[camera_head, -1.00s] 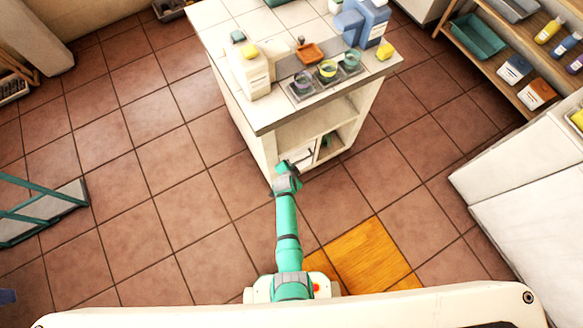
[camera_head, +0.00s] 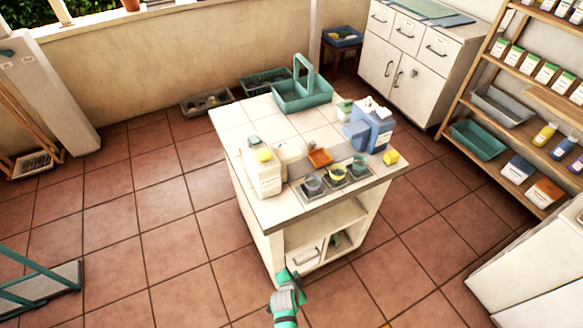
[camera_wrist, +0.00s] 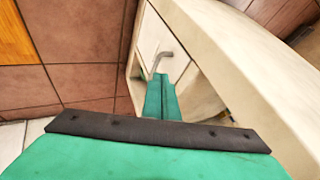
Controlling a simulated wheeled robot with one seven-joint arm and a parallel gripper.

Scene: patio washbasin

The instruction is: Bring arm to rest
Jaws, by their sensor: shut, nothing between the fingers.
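My teal arm comes up from the bottom edge of the head view. My gripper (camera_head: 290,276) is at the front of the tiled island (camera_head: 262,217), beside its lower left front. In the wrist view the teal fingers (camera_wrist: 160,95) are together with nothing held between them. Their tips appear close to a grey curved handle (camera_wrist: 161,62) on a white drawer front. I cannot tell whether they touch it. The same drawer (camera_head: 304,257) shows in the head view, low in the island below an open shelf.
The island top holds a teal basket (camera_head: 302,96), a white jug (camera_head: 263,175), a blue container (camera_head: 376,128) and several small cups. Shelving (camera_head: 520,100) and white cabinets stand at the right. A teal-framed stand (camera_head: 40,285) is at the left. Tiled floor between is clear.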

